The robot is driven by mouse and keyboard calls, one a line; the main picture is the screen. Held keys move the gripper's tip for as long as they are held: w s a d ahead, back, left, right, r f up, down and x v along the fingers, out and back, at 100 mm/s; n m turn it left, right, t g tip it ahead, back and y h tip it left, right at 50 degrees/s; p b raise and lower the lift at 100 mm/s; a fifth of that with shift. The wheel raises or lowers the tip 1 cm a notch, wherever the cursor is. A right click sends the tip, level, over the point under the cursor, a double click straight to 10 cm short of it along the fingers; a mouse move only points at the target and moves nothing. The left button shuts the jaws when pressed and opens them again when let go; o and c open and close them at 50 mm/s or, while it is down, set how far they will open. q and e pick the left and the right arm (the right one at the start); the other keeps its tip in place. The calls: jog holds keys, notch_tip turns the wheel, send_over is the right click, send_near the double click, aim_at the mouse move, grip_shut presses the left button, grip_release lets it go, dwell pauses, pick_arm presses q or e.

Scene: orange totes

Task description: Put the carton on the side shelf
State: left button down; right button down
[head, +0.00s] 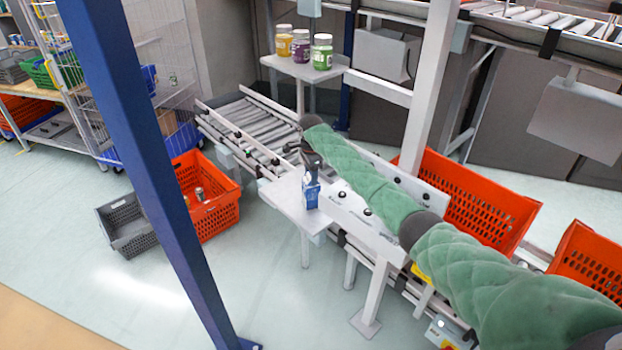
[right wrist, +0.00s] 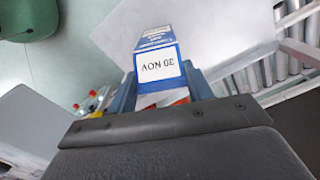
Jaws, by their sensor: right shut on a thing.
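The carton (head: 311,192) is small, blue and white, and stands upright in the head view over the right part of the small white side shelf (head: 283,196) beside the roller conveyor. My right gripper (head: 311,174) is at its top. In the right wrist view the carton (right wrist: 158,68) sits between the blue fingers, which are shut on it, with its printed date end facing the camera. I cannot tell whether its base touches the shelf. My left gripper is not in view.
Several jars (head: 301,47) stand on another small shelf (head: 285,68) behind the conveyor (head: 246,125). An orange tote (head: 216,222) holding cans and a grey crate (head: 125,222) are on the floor at left. A blue post (head: 140,150) crosses the foreground. The shelf's left part is bare.

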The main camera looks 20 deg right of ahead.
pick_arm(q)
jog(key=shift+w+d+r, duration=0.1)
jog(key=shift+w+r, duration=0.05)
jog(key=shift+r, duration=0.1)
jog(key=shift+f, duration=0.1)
pick_arm(e)
jog(key=shift+f, duration=0.15)
jog(key=c, duration=0.6)
grip_release()
jog(key=shift+f, duration=0.1)
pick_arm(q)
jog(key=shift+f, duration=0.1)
